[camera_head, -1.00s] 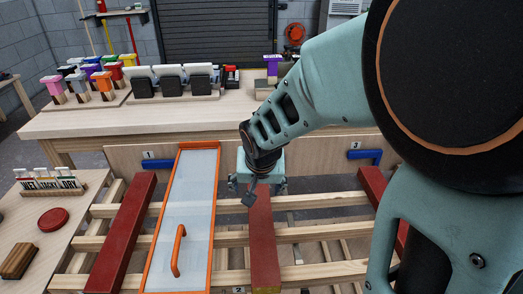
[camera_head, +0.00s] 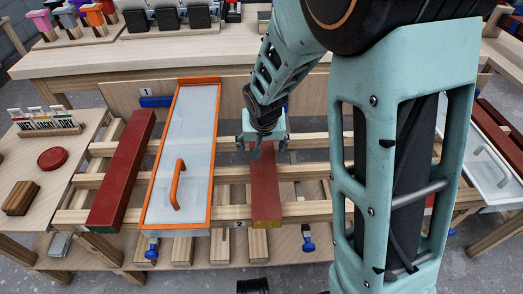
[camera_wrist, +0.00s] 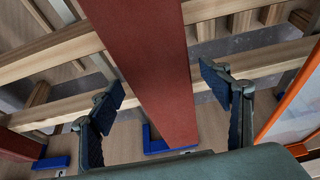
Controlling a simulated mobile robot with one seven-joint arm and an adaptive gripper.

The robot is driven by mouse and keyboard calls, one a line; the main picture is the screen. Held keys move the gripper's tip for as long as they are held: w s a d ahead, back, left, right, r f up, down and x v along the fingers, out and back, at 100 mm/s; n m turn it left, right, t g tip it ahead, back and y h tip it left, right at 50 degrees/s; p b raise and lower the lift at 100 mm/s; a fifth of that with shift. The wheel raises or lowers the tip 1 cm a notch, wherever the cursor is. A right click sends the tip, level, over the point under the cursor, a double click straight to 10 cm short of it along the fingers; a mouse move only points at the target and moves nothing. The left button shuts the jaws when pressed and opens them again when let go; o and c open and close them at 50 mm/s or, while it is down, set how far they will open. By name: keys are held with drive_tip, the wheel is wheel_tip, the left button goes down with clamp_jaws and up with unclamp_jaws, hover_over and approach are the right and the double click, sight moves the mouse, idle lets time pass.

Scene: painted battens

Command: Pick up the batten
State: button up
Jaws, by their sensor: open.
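A dark red batten (camera_head: 266,192) lies across the wooden rails near the number 2 tag, its near end toward me. My gripper (camera_head: 263,150) is over its far part, pointing down. In the wrist view the same batten (camera_wrist: 150,60) runs between the two open fingers of my gripper (camera_wrist: 167,92), with a gap on each side. The fingers do not grip it. A second red batten (camera_head: 122,172) lies to the left by the number 1 tag. My arm hides most of the place to the right.
A clear panel with an orange frame and handle (camera_head: 179,183) lies between the two battens. Blue stops (camera_head: 155,102) sit at the back board. Another panel (camera_head: 487,160) lies far right.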

drive_tip(key=shift+w+f, duration=0.25)
drive_tip(key=shift+f, duration=0.35)
drive_tip(key=shift+r, duration=0.1)
drive_tip(key=shift+c, duration=0.4)
drive_tip(key=c, duration=1.8)
clamp_jaws()
drive_tip(key=shift+r, duration=0.1)
